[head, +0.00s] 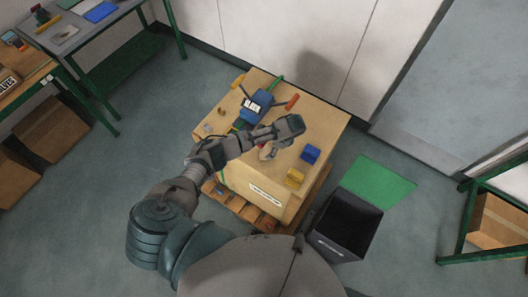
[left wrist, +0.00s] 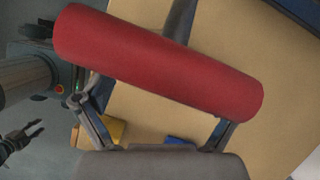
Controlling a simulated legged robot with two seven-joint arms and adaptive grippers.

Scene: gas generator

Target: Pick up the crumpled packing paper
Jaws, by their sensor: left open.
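A small pale, crumpled-looking piece, likely the packing paper (head: 267,152), lies on top of the large cardboard box (head: 325,117), partly hidden by my left arm. My left gripper (head: 274,137) is above the box top, close over that piece, and is open. In the left wrist view a large red cylinder (left wrist: 160,62) crosses in front of the left fingers (left wrist: 155,128) and hides their tips. I cannot make out the paper there. My right gripper (left wrist: 24,137) shows at the left edge of the left wrist view, fingers apart and empty; the head view does not show it.
On the box are a blue tool (head: 256,105), a red-orange handle-like piece (head: 292,102), a blue block (head: 310,153) and a yellow block (head: 295,177). A dark open bin (head: 347,225) and a green floor mat (head: 379,182) are to the right. Benches stand at left.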

